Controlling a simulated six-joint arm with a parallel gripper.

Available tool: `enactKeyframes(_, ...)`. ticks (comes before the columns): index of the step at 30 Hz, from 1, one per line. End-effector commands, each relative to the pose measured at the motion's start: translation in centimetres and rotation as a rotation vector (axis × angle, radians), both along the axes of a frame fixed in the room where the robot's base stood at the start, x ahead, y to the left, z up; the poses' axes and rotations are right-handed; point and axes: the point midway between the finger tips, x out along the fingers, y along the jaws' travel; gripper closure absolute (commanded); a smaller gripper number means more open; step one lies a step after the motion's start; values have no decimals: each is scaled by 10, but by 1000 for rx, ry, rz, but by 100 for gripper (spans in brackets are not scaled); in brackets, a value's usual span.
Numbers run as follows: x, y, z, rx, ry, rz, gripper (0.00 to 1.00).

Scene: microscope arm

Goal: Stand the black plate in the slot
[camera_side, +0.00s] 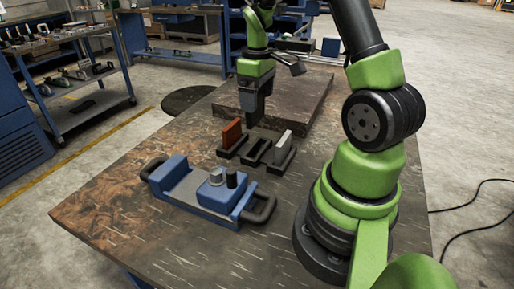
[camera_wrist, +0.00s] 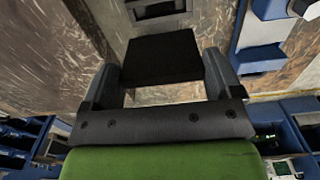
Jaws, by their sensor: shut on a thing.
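The black plate (camera_wrist: 160,58) is held between the two fingers of my gripper (camera_wrist: 162,75) in the wrist view, with its broad dark face toward the camera. In the side view my gripper (camera_side: 252,112) points down above the back of the black slotted rack (camera_side: 256,160); the plate is hard to tell from the dark fingers there. An orange-brown plate (camera_side: 232,133) stands in the rack's left slot and a whitish plate (camera_side: 282,147) in its right slot. The middle slot looks empty. Part of the rack (camera_wrist: 158,10) shows at the top of the wrist view.
A blue device with black handles (camera_side: 178,178) lies in front of the rack, and a blue part (camera_wrist: 262,58) shows at right in the wrist view. A dark raised slab (camera_side: 305,105) lies behind the rack. The table's left front is clear.

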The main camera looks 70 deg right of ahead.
Motion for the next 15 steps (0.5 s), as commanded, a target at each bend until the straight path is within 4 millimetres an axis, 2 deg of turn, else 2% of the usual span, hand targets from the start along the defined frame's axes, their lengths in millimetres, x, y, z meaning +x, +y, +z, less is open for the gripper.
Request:
enactKeyframes(6,-2,-2,-38,4,5,0,61)
enactKeyframes(15,-2,-1,-72,4,5,-1,61)
